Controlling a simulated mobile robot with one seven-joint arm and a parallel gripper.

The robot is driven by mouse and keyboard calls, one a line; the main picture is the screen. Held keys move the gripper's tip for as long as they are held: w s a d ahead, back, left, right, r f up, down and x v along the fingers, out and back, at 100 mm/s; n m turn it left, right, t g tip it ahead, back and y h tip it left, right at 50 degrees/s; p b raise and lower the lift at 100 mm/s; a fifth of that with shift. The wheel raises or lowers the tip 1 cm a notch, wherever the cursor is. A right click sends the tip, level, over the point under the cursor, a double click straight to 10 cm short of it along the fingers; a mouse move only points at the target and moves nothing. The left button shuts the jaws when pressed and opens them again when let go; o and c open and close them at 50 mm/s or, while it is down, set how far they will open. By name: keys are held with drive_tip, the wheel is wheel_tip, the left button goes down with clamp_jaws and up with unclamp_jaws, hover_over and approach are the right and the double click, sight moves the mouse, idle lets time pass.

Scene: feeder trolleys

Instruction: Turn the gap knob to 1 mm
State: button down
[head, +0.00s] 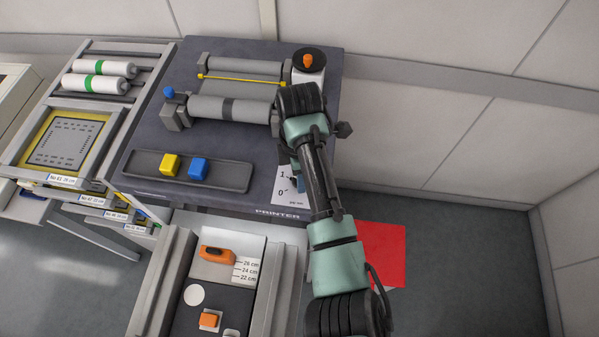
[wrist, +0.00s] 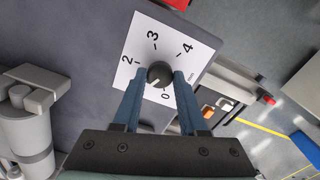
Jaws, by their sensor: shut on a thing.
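The gap knob (wrist: 160,74) is a small dark round knob on a white dial plate (wrist: 150,35) in the wrist view. The figures 2, 3, 4 and 0 show around it; the 1 is hidden there behind my left finger. A pale mark on the knob points down and left, toward the hidden part of the scale. My gripper (wrist: 158,77) is shut on the knob, with a blue finger on each side. In the head view the dial plate (head: 281,191) shows 1 and 0 on the printer's front, and my arm covers the knob.
The printer top (head: 150,140) carries rollers (head: 235,110), an orange knob (head: 308,60), and a tray (head: 235,180) with yellow and blue blocks. A trolley (head: 180,270) with an orange slider stands in front. A red floor sheet (head: 385,255) lies at right, with open floor beyond.

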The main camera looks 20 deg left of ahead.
drive_tip(key=shift+c, duration=2.2)
unclamp_jaws()
drive_tip(key=shift+r, duration=0.15)
wheel_tip(320, 180, up, 13)
drive_tip(key=shift+p, duration=0.3)
